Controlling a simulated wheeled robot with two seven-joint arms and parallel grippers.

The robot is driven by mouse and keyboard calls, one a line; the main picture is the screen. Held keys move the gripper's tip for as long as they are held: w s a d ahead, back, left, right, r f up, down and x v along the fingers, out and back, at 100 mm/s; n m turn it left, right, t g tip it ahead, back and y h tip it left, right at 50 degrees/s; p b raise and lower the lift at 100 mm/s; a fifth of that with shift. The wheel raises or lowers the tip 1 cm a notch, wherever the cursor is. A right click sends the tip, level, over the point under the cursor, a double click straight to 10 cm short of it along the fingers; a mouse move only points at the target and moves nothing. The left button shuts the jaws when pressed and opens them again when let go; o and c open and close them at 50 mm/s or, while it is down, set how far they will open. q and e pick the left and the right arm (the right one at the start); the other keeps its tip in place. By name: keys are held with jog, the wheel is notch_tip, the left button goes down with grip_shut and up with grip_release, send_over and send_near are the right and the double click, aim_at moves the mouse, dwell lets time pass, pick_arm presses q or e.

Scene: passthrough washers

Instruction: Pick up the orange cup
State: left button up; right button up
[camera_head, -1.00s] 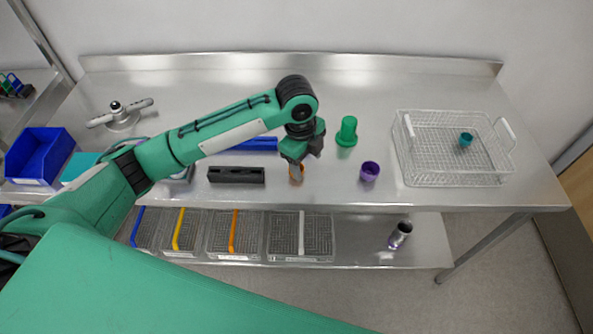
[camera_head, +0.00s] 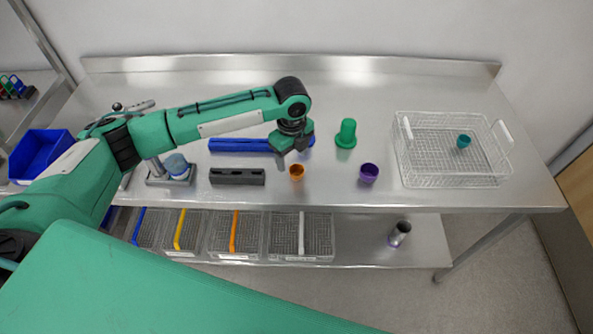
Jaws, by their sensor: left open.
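The small orange cup (camera_head: 296,172) stands on the steel table (camera_head: 330,192), right of a dark grey block. My left gripper (camera_head: 281,158) is above and slightly left of the cup, pointing down. It is open and apart from the cup in the picture. The cup is now fully visible. My right gripper is not in view.
A wire basket (camera_head: 452,180) holding a teal cup (camera_head: 463,141) is further right. The dark grey block (camera_head: 237,176) and a blue bar (camera_head: 240,145) lie left. Baskets are on the lower shelf.

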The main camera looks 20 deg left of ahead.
aim_at(296, 169)
pick_arm(q)
jog(key=f+p, duration=0.1)
jog(key=f, duration=0.1)
jog(key=d+f+p, duration=0.1)
jog(key=f, duration=0.1)
jog(key=shift+s+d+f, duration=0.15)
jog(key=shift+s+f, duration=0.05)
jog(key=shift+f, duration=0.55)
jog(key=c, duration=1)
jog(key=shift+r, duration=0.1)
